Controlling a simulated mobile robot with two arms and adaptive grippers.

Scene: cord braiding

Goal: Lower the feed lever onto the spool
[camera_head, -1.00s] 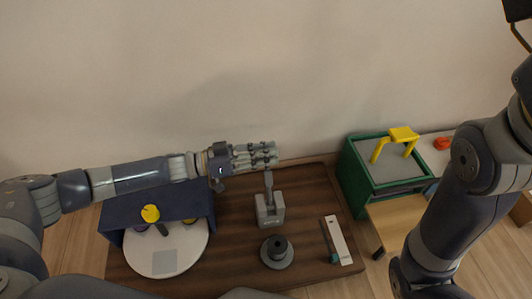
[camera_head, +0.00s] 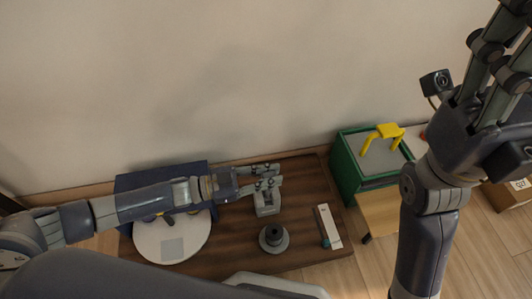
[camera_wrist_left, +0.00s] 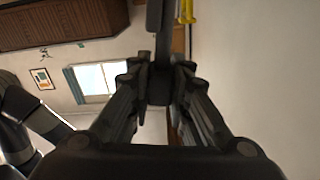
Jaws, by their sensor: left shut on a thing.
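The feed lever rises from a grey block-shaped stand (camera_head: 266,207) on the dark brown board. In the head view my left gripper (camera_head: 268,178) is over the stand and hides most of the lever. In the left wrist view its fingers are shut on a dark bar, the feed lever (camera_wrist_left: 160,85). The spool (camera_head: 273,234), a dark round piece on a wide grey base, stands upright just in front of the stand, apart from the gripper. My right gripper (camera_head: 502,60) is raised at the upper right, away from the board, its fingertips partly cut off.
A white round plate (camera_head: 150,240) and a dark blue box (camera_head: 130,182) lie left of the stand, under my left arm. A white strip (camera_head: 329,227) with a teal tool (camera_head: 322,230) lies right of the spool. A green box (camera_head: 345,175) with a yellow handle (camera_head: 385,132) stands farther right.

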